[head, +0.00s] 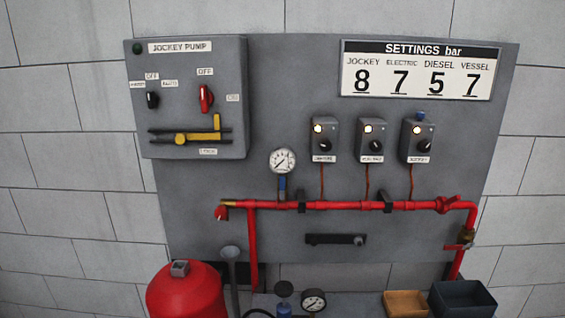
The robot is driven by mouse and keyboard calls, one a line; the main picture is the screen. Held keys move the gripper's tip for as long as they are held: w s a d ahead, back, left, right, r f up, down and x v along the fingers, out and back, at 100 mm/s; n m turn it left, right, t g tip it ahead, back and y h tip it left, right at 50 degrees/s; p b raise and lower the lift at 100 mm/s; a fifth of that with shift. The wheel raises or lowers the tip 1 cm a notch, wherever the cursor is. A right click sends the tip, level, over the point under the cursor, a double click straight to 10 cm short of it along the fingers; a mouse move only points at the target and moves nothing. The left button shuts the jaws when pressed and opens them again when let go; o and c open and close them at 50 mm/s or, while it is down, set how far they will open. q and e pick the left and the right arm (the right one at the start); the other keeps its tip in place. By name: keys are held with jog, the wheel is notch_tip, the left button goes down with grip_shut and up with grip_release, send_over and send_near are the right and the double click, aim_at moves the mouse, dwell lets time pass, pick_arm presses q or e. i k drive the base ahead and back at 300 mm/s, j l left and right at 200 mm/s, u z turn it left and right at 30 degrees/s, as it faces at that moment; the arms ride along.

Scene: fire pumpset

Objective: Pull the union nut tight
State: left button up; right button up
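A red pipe (330,205) runs across the grey panel and bends down at its right end. A brass-coloured fitting (467,237) sits on the right-hand downpipe, just above a red handle (457,247). It looks like a union nut, but it is too small to tell how tight it is. Another brass-coloured piece (228,204) is at the pipe's left end, beside a red cap-like end (221,213). Neither of my grippers is in view.
A jockey pump box (190,120), a settings board (420,70) and several small switch boxes (324,138) are on the panel. A pressure gauge (283,161) stands above the pipe. Below are a red tank (187,292), a tan tray (406,296) and a dark bin (462,297).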

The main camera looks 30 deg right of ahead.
aim_at(445, 202)
jog(key=z, duration=2.1)
